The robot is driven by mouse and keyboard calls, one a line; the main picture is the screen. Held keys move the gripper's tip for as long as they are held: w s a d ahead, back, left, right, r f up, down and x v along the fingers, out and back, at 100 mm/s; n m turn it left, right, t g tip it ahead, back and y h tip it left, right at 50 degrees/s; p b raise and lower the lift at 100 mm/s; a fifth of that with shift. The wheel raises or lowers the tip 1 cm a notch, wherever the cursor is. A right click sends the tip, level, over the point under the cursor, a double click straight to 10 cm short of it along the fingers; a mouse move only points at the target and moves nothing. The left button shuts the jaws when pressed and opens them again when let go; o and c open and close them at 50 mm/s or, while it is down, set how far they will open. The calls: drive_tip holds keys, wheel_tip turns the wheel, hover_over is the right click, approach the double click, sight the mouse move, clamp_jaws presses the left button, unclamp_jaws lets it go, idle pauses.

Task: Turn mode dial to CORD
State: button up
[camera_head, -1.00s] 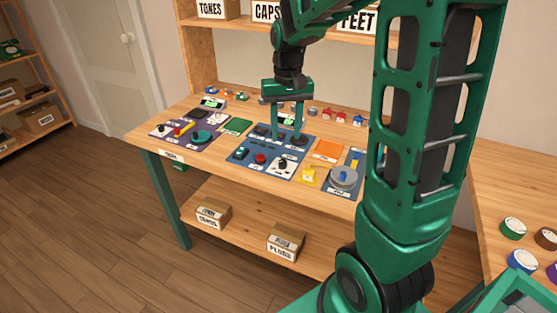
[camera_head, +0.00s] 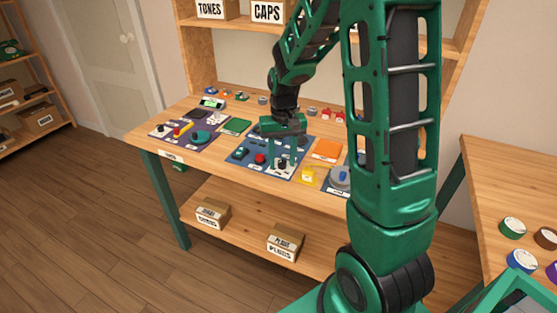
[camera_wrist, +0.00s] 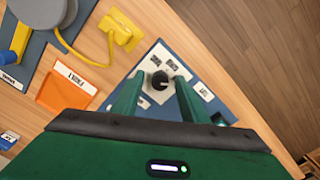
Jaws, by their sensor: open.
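The mode dial (camera_wrist: 160,82) is a small black knob on a white plate, seen below my gripper in the wrist view. Small labels surround it, too small to read surely, so I cannot tell its setting. My gripper (camera_wrist: 158,92) is open, with one green finger on each side of the dial in the wrist picture. I cannot tell whether the fingers touch it. My gripper also shows in the head view (camera_head: 284,155).
A purple board (camera_head: 172,138) with other parts is at the left. The bench's front edge (camera_head: 215,163) is close.

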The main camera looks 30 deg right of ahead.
drive_tip(key=shift+c, duration=0.2)
clamp_jaws()
drive_tip(key=shift+a, duration=0.35)
drive_tip(key=shift+d, duration=0.25)
